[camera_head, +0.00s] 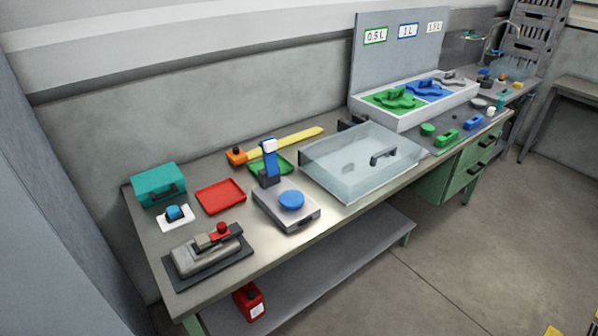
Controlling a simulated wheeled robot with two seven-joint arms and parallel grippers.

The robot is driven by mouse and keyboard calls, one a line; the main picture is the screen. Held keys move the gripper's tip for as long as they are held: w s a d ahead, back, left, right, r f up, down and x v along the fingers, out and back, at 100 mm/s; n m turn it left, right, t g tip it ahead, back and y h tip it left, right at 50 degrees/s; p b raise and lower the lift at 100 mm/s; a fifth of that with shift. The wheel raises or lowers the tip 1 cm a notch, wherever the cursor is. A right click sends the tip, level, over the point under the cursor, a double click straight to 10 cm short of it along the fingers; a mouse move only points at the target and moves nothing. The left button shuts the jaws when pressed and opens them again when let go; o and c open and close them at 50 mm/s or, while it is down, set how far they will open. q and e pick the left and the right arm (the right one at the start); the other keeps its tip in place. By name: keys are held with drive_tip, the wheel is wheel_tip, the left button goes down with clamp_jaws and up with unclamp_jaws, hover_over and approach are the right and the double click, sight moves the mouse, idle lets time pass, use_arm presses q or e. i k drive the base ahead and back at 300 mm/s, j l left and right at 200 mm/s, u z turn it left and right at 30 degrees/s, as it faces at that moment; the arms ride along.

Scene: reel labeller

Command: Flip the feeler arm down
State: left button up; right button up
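A grey box device (275,213) sits near the front edge of the bench, with a round blue disc (291,200) on top. A blue arm (270,163) with a white upper end stands upright at its back left on a dark block (269,179). This upright part looks like the feeler arm, but I cannot tell for sure. A long yellow bar (290,142) with an orange block (236,155) at its left end lies behind it. Neither of my grippers is in view.
A clear-lidded box (350,176) stands right of the device. A red container (249,302) is on the lower shelf.

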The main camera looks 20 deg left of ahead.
sight(268, 146)
drive_tip(key=u, duration=1.2)
drive_tip(key=i+j, duration=0.2)
drive_tip(key=j, duration=0.2)
drive_tip(key=i+j, duration=0.15)
drive_tip(key=j, duration=0.2)
drive_tip(key=i+j, duration=0.2)
drive_tip(key=j, duration=0.2)
drive_tip(key=i+j, duration=0.15)
drive_tip(key=j, duration=0.25)
